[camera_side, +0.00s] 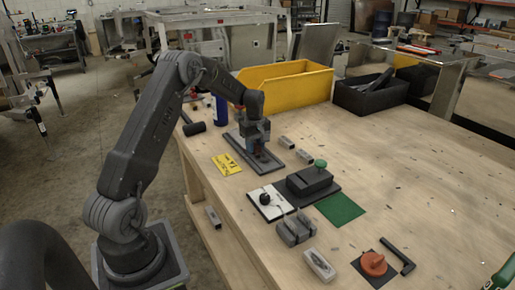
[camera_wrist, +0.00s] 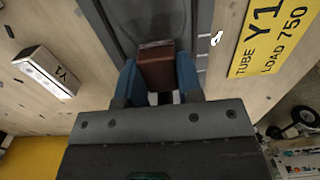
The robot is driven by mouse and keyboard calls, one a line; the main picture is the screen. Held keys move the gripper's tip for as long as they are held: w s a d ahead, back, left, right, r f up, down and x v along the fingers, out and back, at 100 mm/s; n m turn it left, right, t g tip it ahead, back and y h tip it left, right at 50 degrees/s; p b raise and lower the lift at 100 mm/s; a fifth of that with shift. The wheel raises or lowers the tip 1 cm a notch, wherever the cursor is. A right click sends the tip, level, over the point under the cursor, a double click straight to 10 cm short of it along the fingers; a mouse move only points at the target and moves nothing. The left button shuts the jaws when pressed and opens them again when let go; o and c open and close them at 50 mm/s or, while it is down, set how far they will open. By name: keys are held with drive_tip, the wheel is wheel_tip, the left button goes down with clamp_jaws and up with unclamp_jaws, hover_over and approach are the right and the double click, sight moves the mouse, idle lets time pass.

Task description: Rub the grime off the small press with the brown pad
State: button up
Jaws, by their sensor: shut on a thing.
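My gripper (camera_wrist: 158,80) has blue fingers and is shut on the brown pad (camera_wrist: 157,66), seen in the wrist view. In the side view my gripper (camera_side: 257,152) is low over a long grey tray-like fixture (camera_side: 279,165); the pad is mostly hidden there. In the wrist view the pad's far end lies over the grey fixture (camera_wrist: 142,15); I cannot tell whether it touches. A dark block with a green knob (camera_side: 309,180) and a white plate with a black knob (camera_side: 268,207) stand nearer the camera; I cannot tell which is the small press. No grime can be made out.
A yellow sign (camera_side: 227,164) lies beside the fixture. A yellow bin (camera_side: 287,84) and black crate (camera_side: 369,95) stand behind. Grey blocks (camera_side: 296,229), a green mat (camera_side: 341,208) and an orange knob (camera_side: 373,263) are nearer. The table's right side is mostly clear.

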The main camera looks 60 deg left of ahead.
drive_tip(key=shift+r, duration=0.15)
drive_tip(key=shift+r, duration=2.95)
drive_tip(key=shift+r, duration=1.5)
drive_tip(key=shift+f, duration=0.15)
drive_tip(key=shift+f, duration=3.5)
drive_tip(key=shift+f, duration=0.6)
drive_tip(key=shift+d, duration=0.1)
